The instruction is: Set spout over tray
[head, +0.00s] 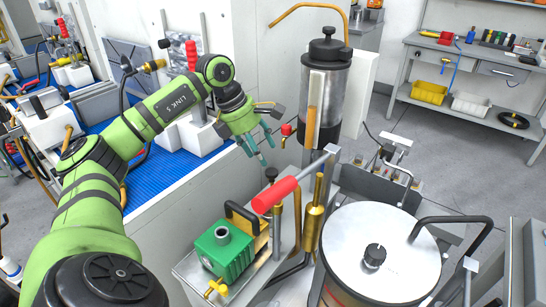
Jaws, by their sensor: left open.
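My left gripper (264,152) is open and empty, its fingers pointing down and to the right, left of the tall metal cylinder with a black lid (326,84). A curved copper-coloured tube (308,8), which may be the spout, arches above that cylinder; the gripper is well below and apart from it. A grey metal tray-like surface (197,277) lies below the gripper, under a green block (222,252). I cannot tell for sure that it is the task's tray. My right gripper is not in view.
A red-handled lever (275,194) sticks out just below the gripper, beside upright brass parts (313,222). A round steel-topped vessel with a black knob (378,252) stands at the lower right. A workbench with bins (468,103) is at the far right.

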